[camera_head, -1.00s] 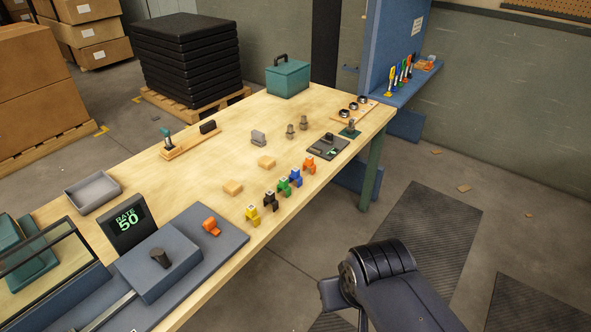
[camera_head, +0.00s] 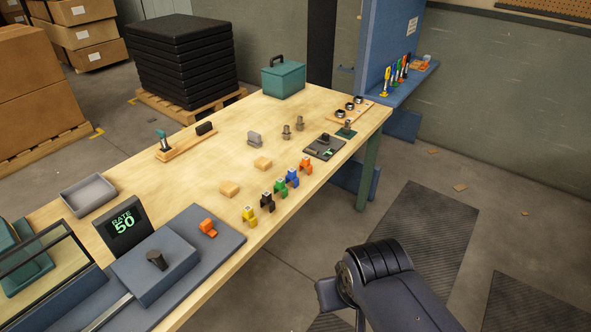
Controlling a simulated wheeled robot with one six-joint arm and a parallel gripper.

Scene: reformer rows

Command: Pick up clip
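A row of small clip-like pieces stands along the bench's near right edge: yellow (camera_head: 249,216), black (camera_head: 267,202), green (camera_head: 280,189), blue (camera_head: 292,177) and orange (camera_head: 306,166). Another orange clip-like piece (camera_head: 208,228) lies on the grey base plate of the rate machine. I cannot tell which one the task means. Part of my dark arm shows at the lower right, off the bench and apart from all the pieces. My gripper's fingers are not visible.
The wooden bench (camera_head: 215,150) also bears a grey tray (camera_head: 89,194), a rate display (camera_head: 124,222), two wooden blocks (camera_head: 229,189), a dark fixture (camera_head: 324,147) and a teal toolbox (camera_head: 284,78). A blue shelf unit (camera_head: 385,45) stands behind. Floor mats (camera_head: 430,230) lie at right.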

